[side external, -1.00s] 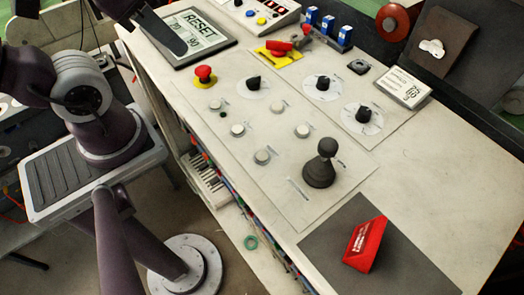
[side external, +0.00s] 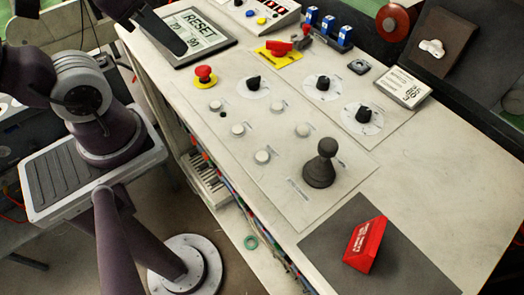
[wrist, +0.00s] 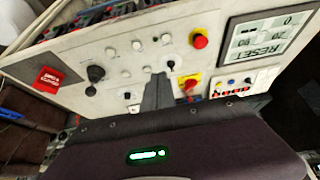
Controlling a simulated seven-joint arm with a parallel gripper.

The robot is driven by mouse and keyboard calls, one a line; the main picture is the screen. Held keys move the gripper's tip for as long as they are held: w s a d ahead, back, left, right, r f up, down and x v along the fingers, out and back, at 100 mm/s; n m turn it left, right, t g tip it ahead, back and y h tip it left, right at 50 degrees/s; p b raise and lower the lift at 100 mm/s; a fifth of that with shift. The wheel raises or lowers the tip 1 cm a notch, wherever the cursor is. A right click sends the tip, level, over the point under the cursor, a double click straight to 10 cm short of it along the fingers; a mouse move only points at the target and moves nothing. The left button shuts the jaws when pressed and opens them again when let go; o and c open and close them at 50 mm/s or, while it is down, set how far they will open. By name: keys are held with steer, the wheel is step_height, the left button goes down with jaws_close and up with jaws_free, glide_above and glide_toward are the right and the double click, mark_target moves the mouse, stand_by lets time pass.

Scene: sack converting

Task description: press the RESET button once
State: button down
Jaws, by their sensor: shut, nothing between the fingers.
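Several pale round push buttons (side external: 238,130) stand on the light control panel (side external: 235,175); they also show in the wrist view (wrist: 125,72). Their small labels are too blurred to read, so I cannot tell which one is RESET. A framed display (side external: 203,40) at the back left bears the word RESET; it also shows in the wrist view (wrist: 262,42). My gripper (side external: 178,47) is shut and empty, above the panel's back left, in front of part of that display. In the wrist view my gripper (wrist: 158,78) points at the panel, apart from the buttons.
A red mushroom button (side external: 204,74) sits on a yellow ring near the panel's left edge. Black dials (side external: 323,84), a dark joystick (side external: 320,165), a yellow-based red switch (side external: 280,48) and a red block (side external: 366,243) stand around. The table's right side is clear.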

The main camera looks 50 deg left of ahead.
stand_by(0.3)
steer(key=m+g+y, duration=0.7)
glide_above(264, 157)
step_height(264, 157, down, 6)
steer(key=f, duration=0.1)
steer(key=shift+r, duration=0.25)
steer(key=shift+f, duration=4.4)
steer(key=shift+f, duration=0.1)
steer(key=shift+f, duration=0.3)
